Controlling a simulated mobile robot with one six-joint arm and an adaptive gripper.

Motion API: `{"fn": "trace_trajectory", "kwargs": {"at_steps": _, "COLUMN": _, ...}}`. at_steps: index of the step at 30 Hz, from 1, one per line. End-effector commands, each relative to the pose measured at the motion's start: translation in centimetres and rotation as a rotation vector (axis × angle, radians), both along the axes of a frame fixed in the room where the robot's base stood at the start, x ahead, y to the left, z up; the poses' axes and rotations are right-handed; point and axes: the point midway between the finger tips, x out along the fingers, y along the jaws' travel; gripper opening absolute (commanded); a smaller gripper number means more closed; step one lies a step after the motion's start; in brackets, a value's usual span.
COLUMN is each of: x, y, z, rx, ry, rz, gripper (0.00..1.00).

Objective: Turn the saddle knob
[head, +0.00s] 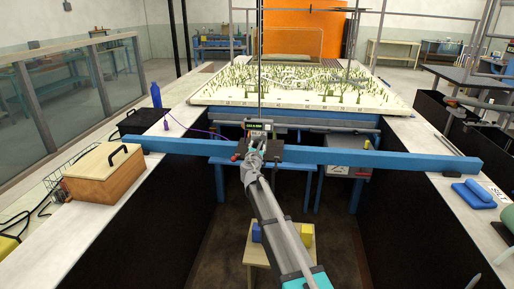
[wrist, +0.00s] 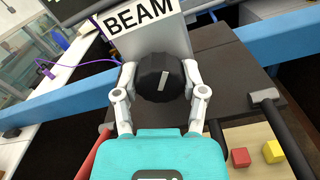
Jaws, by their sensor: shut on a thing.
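The saddle knob (wrist: 160,77) is round and black with a white pointer mark, in the middle of the wrist view. It sits on the front of a grey block below a white label reading BEAM (wrist: 138,14). My gripper (wrist: 160,82) has its two fingers on the left and right sides of the knob, closed on it. In the head view my gripper (head: 250,160) reaches the saddle (head: 262,140) on the blue beam (head: 380,157) and hides the knob. The pointer mark leans slightly right of upright in the wrist view.
The blue beam spans the gap between two side counters. A stool with blue and yellow blocks (head: 307,235) stands below. Dark and red-handled levers flank the gripper.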

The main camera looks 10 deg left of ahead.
Motion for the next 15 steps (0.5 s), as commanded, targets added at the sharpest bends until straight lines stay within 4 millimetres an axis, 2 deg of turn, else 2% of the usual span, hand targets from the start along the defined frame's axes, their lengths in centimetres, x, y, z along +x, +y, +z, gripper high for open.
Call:
{"fn": "trace_trajectory", "kwargs": {"at_steps": 11, "x": 0.08, "y": -0.01, "z": 0.02, "rx": 0.029, "ry": -0.001, "rz": 0.0, "gripper": 0.07}}
{"fn": "trace_trajectory", "kwargs": {"at_steps": 12, "x": 0.08, "y": -0.01, "z": 0.02, "rx": 0.029, "ry": -0.001, "rz": 0.0, "gripper": 0.6}}
{"fn": "trace_trajectory", "kwargs": {"at_steps": 15, "x": 0.07, "y": -0.01, "z": 0.02, "rx": 0.028, "ry": -0.001, "rz": 0.0, "gripper": 0.79}}
